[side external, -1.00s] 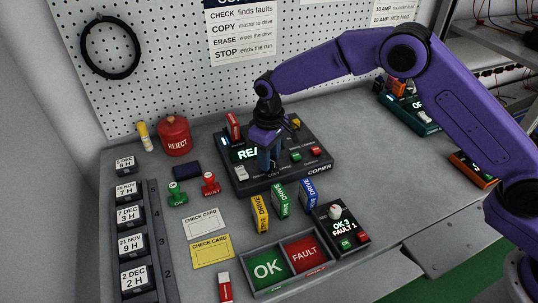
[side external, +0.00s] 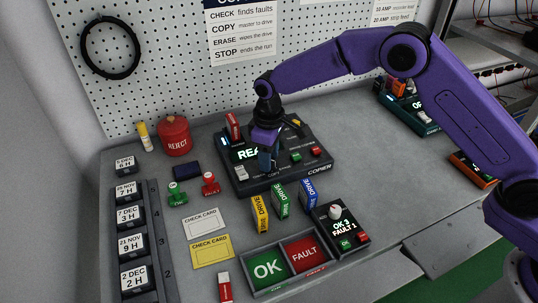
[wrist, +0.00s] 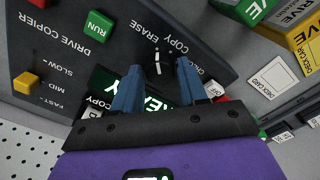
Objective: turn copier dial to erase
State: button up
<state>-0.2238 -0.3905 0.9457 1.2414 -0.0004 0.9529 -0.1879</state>
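The drive copier (side external: 312,171) is a dark box with a lit screen reading "REA…" on the bench under the pegboard. My gripper (side external: 267,170) is pointed down over its front left part, hiding the dial in the side view. In the wrist view the copier appears upside down. A small dark dial with a white pointer line (wrist: 157,62) shows between the fingertips, near the CHECK, COPY and ERASE lettering. My gripper (wrist: 158,66) has its two blue fingers apart, one on each side of the dial. I cannot tell whether they touch it, or which label the pointer marks.
A green RUN button (wrist: 98,24) and a yellow knob (wrist: 27,82) by the speed labels are on the copier. A red drive (side external: 232,126) stands at its back left. Yellow, green and blue drives (side external: 280,198) stand close in front.

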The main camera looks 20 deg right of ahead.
jog(key=shift+o, duration=0.8)
notch_tip(320, 180, up, 18)
jog(key=shift+f, duration=0.25)
jog(key=shift+s, duration=0.1)
jog(key=s+d+f+n, duration=0.1)
jog(key=s+d, duration=0.7)
jog(key=s, duration=0.4)
jog(key=s+d+f+n, duration=0.1)
jog(key=s+d, duration=0.8)
jog(key=s, duration=0.3)
jog(key=s+d+f+n, duration=0.1)
jog(key=s+d+f, duration=0.1)
jog(key=s+d, duration=0.6)
jog(key=s, duration=0.4)
jog(key=shift+s+d, duration=0.15)
jog(key=shift+d, duration=0.2)
